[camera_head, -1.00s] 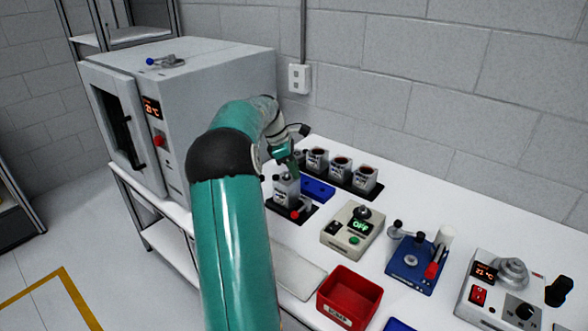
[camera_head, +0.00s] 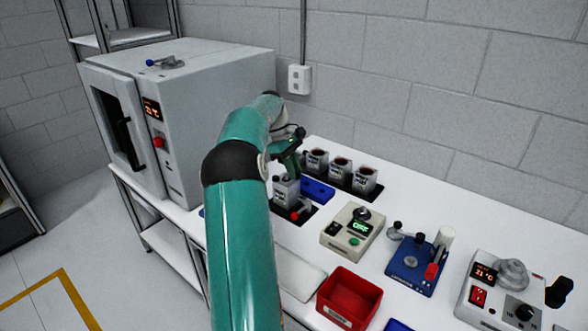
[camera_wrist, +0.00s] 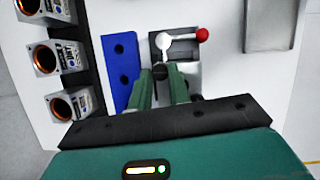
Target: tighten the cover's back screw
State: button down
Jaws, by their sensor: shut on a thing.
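The servo unit (camera_head: 286,192) is a small grey box in a dark holder (camera_head: 300,218) on the white bench. A clamp with a white lever and red ball (camera_wrist: 203,35) stands beside it. My gripper (camera_head: 290,168) is right above the unit. In the wrist view, the green fingers (camera_wrist: 160,80) are shut on a small dark screw head (camera_wrist: 160,72), which appears to be the cover's back screw, on the wall side. Another dark screw head (camera_wrist: 196,98) shows just right of the fingers. The fingers and wrist hide much of the cover.
A blue block with holes (camera_head: 317,190) is close beside the unit. Several open-topped grey units (camera_head: 340,168) stand in a dark rack behind it.

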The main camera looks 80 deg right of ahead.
jog(key=c, duration=1.3)
grip_release()
jog(key=v, duration=1.2)
